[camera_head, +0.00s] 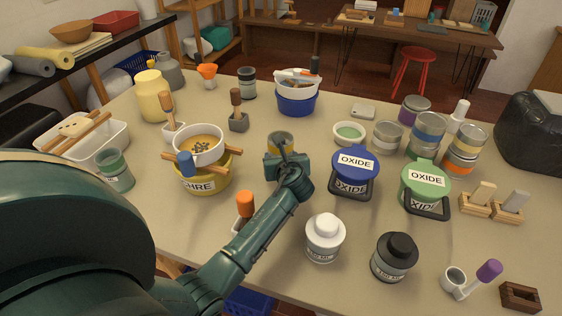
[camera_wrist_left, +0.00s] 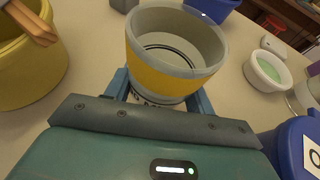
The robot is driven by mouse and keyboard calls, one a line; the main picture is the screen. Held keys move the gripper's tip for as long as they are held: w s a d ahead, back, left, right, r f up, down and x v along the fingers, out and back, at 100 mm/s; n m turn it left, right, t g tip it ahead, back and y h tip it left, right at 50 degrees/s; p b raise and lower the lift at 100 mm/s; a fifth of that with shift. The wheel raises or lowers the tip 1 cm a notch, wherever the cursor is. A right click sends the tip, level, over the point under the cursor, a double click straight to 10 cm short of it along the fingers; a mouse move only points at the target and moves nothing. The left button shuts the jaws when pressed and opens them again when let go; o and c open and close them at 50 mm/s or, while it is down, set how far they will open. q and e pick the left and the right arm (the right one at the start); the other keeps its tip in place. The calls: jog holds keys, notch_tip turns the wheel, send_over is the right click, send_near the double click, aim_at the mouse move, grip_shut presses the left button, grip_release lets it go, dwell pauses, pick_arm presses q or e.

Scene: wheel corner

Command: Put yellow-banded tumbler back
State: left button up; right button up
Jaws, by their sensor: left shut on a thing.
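The yellow-banded tumbler (camera_head: 280,139) is a grey cup with a wide yellow band, near the middle of the table in the head view. In the left wrist view the tumbler (camera_wrist_left: 172,52) is upright or nearly so, and its open mouth looks empty. My left gripper (camera_head: 287,158) is shut on it, with one blue-grey finger on each side of its lower part. I cannot tell whether its base touches the table. My right gripper is not in view.
A yellow bucket (camera_head: 204,181) with a sieve across it stands left. A blue-lidded tub (camera_head: 355,164) stands right, and an orange-handled tool (camera_head: 244,206) near my forearm.

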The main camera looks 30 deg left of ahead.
pick_arm(q)
jog(key=shift+f, duration=0.6)
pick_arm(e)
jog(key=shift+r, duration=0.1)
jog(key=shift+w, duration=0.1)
pick_arm(q)
jog(key=o, duration=1.2)
jog(key=shift+f, duration=0.1)
jog(key=shift+o, duration=0.2)
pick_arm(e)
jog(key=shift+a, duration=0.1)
pick_arm(q)
jog(key=p+v, duration=0.1)
jog(key=v, duration=1)
jog(key=shift+s+r, duration=0.15)
jog(key=shift+r, duration=0.05)
jog(key=shift+s+d+r, duration=0.15)
jog(key=shift+s+d, duration=0.15)
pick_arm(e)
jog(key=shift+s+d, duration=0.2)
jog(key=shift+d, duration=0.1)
